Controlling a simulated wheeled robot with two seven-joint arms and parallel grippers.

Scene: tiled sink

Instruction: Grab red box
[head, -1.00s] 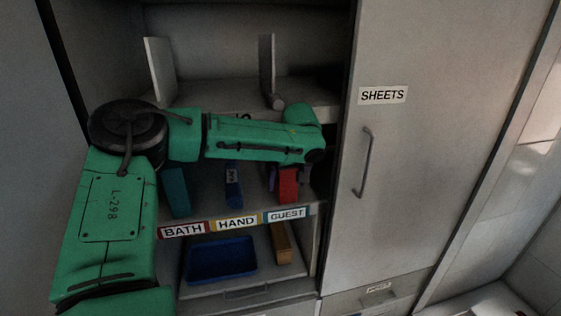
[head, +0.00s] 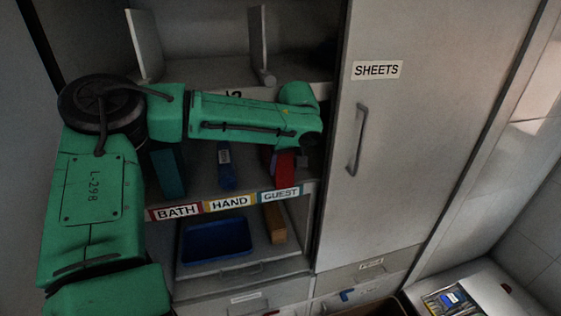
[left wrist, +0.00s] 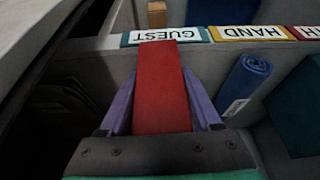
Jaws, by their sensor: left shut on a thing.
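The red box (head: 285,166) stands on the cabinet's middle shelf, above the GUEST label, partly hidden by my left arm. In the left wrist view the red box (left wrist: 160,90) fills the space between the purple fingers of my left gripper (left wrist: 163,100). The fingers lie along both its sides and are shut on it. In the head view my left gripper (head: 276,160) is mostly hidden beneath the green arm. I cannot tell whether the box still touches the shelf. My right gripper is in neither current view.
A rolled blue item (head: 226,166) and a teal item (head: 168,172) stand left of the box. Labels (head: 229,201) line the shelf edge. Below are a blue tray (head: 216,240) and an orange-brown block (head: 275,224). The SHEETS door (head: 420,130) borders the right.

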